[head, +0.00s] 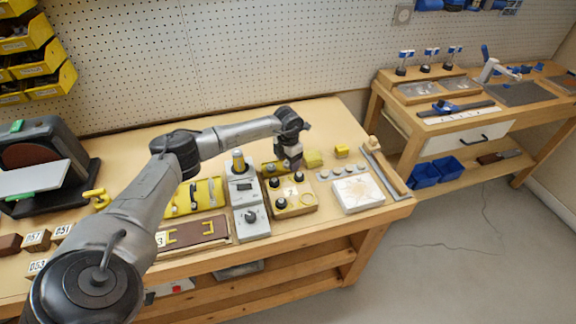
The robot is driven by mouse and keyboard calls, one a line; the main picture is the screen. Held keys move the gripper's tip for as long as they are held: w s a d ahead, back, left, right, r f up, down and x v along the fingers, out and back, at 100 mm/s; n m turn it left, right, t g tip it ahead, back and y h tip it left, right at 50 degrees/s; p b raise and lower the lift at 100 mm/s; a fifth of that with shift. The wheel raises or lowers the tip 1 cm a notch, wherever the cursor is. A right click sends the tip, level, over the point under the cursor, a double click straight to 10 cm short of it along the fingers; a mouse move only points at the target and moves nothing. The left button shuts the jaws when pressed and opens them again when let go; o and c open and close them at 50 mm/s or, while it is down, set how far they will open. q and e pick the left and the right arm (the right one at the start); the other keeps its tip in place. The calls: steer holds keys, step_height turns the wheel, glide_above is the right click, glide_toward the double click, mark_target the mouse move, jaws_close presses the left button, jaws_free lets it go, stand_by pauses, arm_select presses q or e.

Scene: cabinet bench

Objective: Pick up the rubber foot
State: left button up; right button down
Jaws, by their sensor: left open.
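My left gripper (291,166) points down over a wooden block (307,203) on the bench. The block carries several small dark round pieces; one dark piece (280,202) is at its front left and another (299,177) is just under the gripper. These look like rubber feet, but they are too small to be certain. The left gripper is open, and I see nothing held in it. The arm's end hides part of the area behind the block. I cannot tell whether the fingertips touch anything. My right gripper is not in view.
A grey device with a knob (250,218) stands left of the block. A white slab (357,194) and a strip with round pieces (342,172) lie to the right. A yellow block (341,151) is behind. A sander (38,165) stands far left. A second bench (470,110) is at right.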

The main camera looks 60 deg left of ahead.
arm_select(q)
steer(key=c, duration=1)
step_height(320, 180, up, 4)
steer(key=shift+r+p, duration=0.2)
steer(key=shift+p, duration=0.5)
steer(key=w+d+r, duration=0.1)
steer(key=d+r, duration=0.1)
steer(key=d, duration=0.1)
steer(key=w+d+r+p, duration=0.1)
steer(key=w+d+r, duration=0.1)
steer(key=d, duration=0.2)
steer(key=w+d+r+p, duration=0.1)
steer(key=d+r, duration=0.1)
steer(key=d, duration=0.1)
steer(key=shift+w+d+r, duration=0.15)
steer(key=shift+d+r, duration=0.2)
steer(key=shift+d, duration=0.05)
